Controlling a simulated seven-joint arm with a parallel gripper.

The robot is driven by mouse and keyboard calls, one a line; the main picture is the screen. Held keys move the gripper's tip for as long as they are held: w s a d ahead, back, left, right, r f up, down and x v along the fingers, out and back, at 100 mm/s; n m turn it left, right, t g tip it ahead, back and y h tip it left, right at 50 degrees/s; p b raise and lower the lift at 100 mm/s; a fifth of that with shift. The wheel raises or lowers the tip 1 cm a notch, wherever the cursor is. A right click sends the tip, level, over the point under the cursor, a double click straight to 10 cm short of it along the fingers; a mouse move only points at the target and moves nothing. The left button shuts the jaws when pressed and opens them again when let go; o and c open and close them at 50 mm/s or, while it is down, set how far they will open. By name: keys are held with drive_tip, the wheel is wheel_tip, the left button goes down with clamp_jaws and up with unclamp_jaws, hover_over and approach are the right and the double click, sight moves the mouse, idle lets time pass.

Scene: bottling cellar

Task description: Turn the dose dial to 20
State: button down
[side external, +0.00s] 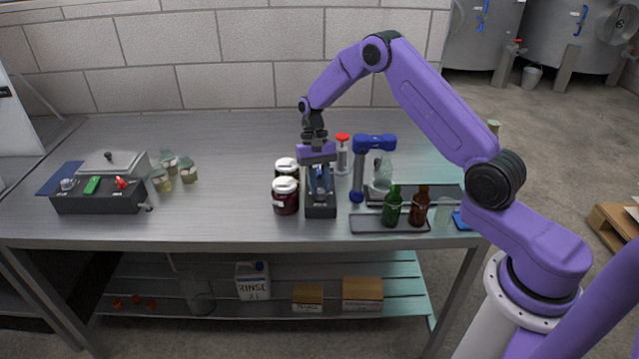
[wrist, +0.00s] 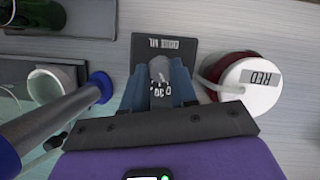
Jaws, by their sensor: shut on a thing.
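The dose dial's dark box (side external: 320,211) stands near the front of the steel bench in the side view. In the wrist view its plate (wrist: 178,47) carries a label that seems to end in "ML". The grey dial knob (wrist: 159,67) sits between the fingers of my gripper (wrist: 160,86), with white digits that look like "30" beside it. Where its pointer stands cannot be read. My gripper (side external: 320,181) points down onto the box, shut on the knob. In the side view the fingers hide the knob.
Jars with white lids (side external: 286,186) stand close on the left of the box; one reads RED (wrist: 258,86) in the wrist view. A blue-handled stand (side external: 358,172) and a tray (side external: 375,228) with green and brown bottles are on the right.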

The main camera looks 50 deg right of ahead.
drive_tip(key=c, duration=0.9)
unclamp_jaws()
drive_tip(key=v, duration=1.7)
drive_tip(key=shift+r, duration=0.2)
